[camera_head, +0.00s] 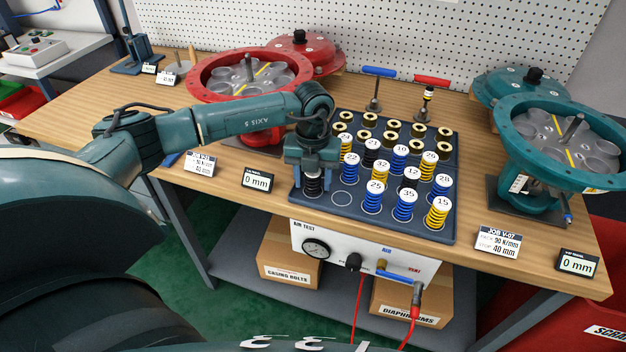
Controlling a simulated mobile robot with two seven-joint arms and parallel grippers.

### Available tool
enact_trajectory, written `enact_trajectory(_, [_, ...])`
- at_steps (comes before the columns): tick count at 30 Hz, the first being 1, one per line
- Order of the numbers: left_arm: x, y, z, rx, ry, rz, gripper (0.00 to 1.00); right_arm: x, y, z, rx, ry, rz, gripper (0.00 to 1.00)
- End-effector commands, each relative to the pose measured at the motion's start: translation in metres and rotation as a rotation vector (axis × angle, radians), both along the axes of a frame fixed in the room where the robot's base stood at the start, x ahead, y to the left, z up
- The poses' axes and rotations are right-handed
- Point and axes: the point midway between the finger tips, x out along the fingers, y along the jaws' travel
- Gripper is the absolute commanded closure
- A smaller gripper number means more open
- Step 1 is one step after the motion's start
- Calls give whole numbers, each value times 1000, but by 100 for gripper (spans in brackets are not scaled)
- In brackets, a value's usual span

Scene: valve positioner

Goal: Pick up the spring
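My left gripper (312,166) points straight down over the front left corner of the dark spring tray (340,203). A black spring (313,185) stands directly under it. The gripper hides the spring's top, and I cannot tell whether the fingers are apart from it or shut on it. Several other springs stand upright in the tray with numbered white caps, among them a blue one marked 25 (373,198), a blue one marked 35 (404,206) and a yellow one marked 15 (437,213). My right gripper is not in view.
A red valve actuator (215,92) stands behind my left arm, and a teal one (507,125) stands at the right. Job cards (498,241) and small 0 mm displays (257,180) stand along the wooden bench. Tools with blue and red handles (433,80) stand behind the tray.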

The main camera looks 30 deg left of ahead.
Motion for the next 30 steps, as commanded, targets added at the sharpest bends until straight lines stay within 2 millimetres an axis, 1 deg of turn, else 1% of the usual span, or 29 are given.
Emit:
enact_trajectory(1, [0,0,0,0,0,0,57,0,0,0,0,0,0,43])
enact_trajectory(2, [0,0,0,0,0,0,59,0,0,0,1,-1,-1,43])
enact_trajectory(14, [0,0,0,-1,0,0,92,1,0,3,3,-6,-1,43])
enact_trajectory(20, [0,0,1,0,-1,0,93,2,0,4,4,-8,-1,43])
enact_trajectory(23, [1,0,5,-1,-3,0,93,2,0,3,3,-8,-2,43])
enact_trajectory(26, [1,0,18,-2,-3,0,93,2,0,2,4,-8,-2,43])
enact_trajectory(30, [1,0,46,-1,-6,1,93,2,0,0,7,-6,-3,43])
